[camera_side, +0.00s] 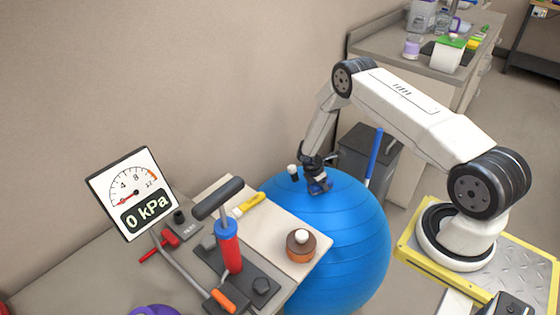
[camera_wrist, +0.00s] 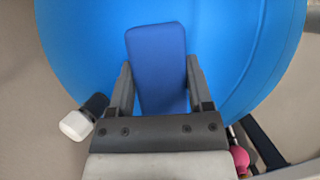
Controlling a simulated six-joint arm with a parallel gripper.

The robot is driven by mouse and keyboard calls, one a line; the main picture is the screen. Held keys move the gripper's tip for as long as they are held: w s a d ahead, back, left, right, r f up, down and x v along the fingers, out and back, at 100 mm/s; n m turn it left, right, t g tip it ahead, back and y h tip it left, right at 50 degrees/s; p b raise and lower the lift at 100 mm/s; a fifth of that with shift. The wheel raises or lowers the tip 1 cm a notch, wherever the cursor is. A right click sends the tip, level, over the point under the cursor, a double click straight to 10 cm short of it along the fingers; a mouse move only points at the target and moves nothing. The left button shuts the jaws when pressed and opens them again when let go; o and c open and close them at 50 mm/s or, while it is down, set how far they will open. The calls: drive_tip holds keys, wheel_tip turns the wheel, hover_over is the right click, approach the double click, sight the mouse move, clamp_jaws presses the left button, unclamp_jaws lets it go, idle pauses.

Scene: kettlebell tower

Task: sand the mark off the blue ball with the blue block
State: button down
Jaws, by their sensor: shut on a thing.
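The large blue ball (camera_side: 350,235) stands on the floor beside the bench and fills much of the wrist view (camera_wrist: 230,40). My gripper (camera_side: 316,168) is over the top of the ball and is shut on the blue block (camera_side: 319,186). In the wrist view the dark blue block (camera_wrist: 158,65) sits between the two fingers and points out over the ball. I cannot tell whether the block touches the ball. No mark shows clearly on the visible part of the ball; the block and gripper hide some of its surface.
A small white-and-black piece (camera_wrist: 80,122) is close left of my gripper. The bench at left holds a red pump (camera_side: 229,248), a gauge (camera_side: 133,192) reading 0 kPa, a yellow-handled tool (camera_side: 250,203) and a brown round piece (camera_side: 301,245). A grey bin (camera_side: 368,155) stands behind the ball.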

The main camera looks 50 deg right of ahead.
drive_tip(key=d, duration=0.2)
drive_tip(key=shift+d, duration=0.3)
drive_tip(key=shift+r, duration=4.1)
